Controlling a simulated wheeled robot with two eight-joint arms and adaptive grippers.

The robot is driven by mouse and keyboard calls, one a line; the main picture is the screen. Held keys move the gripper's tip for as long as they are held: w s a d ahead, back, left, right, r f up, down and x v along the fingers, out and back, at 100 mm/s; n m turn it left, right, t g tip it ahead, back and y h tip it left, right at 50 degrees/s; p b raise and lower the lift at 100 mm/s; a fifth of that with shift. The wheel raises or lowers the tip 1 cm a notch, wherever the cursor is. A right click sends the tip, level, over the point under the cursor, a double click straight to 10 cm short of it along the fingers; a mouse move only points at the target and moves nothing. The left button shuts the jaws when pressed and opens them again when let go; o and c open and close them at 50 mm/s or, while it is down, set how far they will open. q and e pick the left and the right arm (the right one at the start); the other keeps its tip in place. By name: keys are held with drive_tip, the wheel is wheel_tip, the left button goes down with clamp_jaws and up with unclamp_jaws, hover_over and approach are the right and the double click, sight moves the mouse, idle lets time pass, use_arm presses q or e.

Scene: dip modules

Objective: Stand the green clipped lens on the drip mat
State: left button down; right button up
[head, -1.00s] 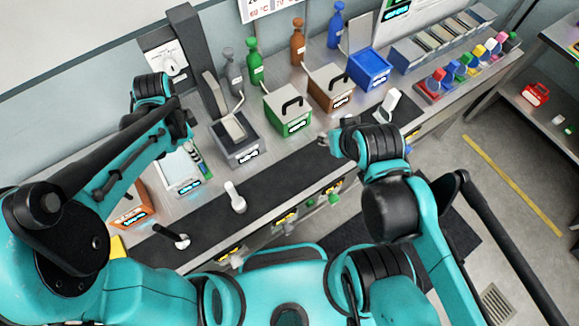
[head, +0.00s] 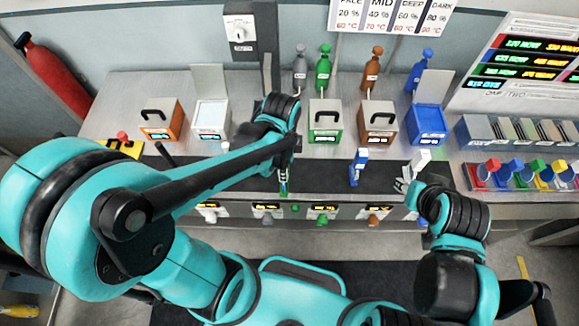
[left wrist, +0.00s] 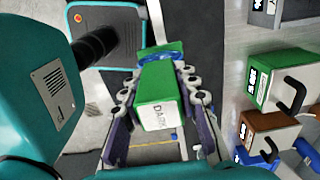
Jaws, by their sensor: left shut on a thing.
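The green clipped lens (left wrist: 160,95) is a green block with a blue band and a white label reading DARK. In the left wrist view it sits between the fingers of my left gripper (left wrist: 160,110), which is shut on it. In the head view my left gripper (head: 284,180) is over the dark drip mat (head: 325,173), with a little green showing at its tip. I cannot tell whether the lens touches the mat. My right gripper (head: 404,182) is near the mat's right part, beside a white piece (head: 421,160); its finger opening is unclear.
A blue clipped piece (head: 358,168) stands on the mat to the right of my left gripper. Green (head: 325,121), brown (head: 378,122) and blue (head: 427,122) boxes line the counter behind. An orange box (head: 161,120) is at left. Mat between gripper and blue piece is clear.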

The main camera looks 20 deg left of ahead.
use_arm(q)
drive_tip(key=w+a+f+b, duration=0.2)
drive_tip(key=w+a+f, duration=0.3)
drive_tip(key=w+f, duration=0.2)
wheel_tip(320, 180, down, 2)
drive_tip(key=shift+w+f, duration=0.2)
drive_tip(key=shift+w, duration=0.05)
drive_tip(key=shift+f+b, duration=0.1)
drive_tip(key=shift+b, duration=0.25)
drive_tip(key=c, duration=1.1)
unclamp_jaws()
drive_tip(key=shift+c, duration=0.2)
